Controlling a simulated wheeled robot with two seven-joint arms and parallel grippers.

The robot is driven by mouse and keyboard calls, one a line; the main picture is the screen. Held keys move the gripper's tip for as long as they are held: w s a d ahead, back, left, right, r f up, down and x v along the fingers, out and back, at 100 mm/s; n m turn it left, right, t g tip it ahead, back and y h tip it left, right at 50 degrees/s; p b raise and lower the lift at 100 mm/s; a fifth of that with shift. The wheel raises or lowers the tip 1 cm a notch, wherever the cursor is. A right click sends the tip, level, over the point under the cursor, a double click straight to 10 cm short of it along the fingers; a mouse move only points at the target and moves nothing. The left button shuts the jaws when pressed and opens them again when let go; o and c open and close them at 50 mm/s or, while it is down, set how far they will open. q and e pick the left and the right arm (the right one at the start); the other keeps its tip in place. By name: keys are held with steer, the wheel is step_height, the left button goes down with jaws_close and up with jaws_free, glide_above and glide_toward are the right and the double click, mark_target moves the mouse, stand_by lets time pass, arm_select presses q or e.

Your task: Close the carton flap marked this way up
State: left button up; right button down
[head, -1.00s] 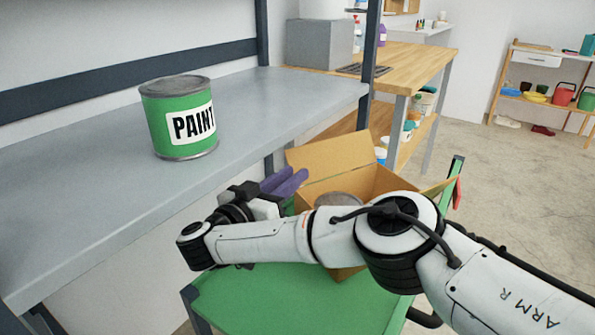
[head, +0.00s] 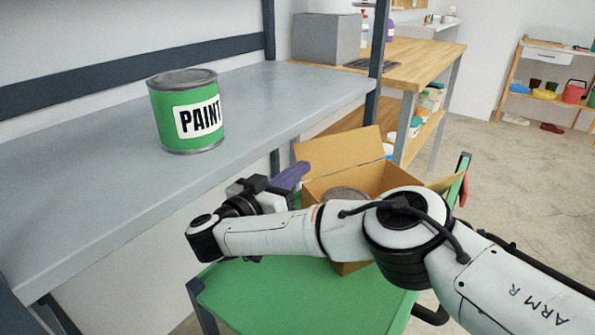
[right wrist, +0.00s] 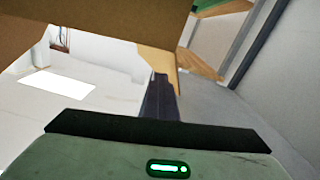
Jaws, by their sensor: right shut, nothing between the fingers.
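An open brown carton (head: 390,178) stands on a green surface, with a grey-topped can (head: 346,193) inside. One flap (head: 340,150) stands up at the carton's back left; another flap (head: 446,182) sticks out at the right. No "this way up" marking is readable. My right gripper (head: 293,175), with purple fingers, is shut and empty at the carton's left side. In the right wrist view its dark fingers (right wrist: 160,98) point at cardboard, and a brown panel (right wrist: 95,22) fills the top. I cannot tell whether they touch. My right arm hides the carton's front. My left gripper is out of view.
A green paint can (head: 187,112) stands on the grey shelf (head: 90,160) at the left. The green surface (head: 300,298) under the carton is bare at its front left. A dark shelf post (head: 376,50) and wooden workbench (head: 440,58) are behind the carton.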

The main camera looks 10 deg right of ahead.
stand_by(0.9)
steer(key=c, duration=2)
jaws_free()
steer(key=shift+a, duration=0.1)
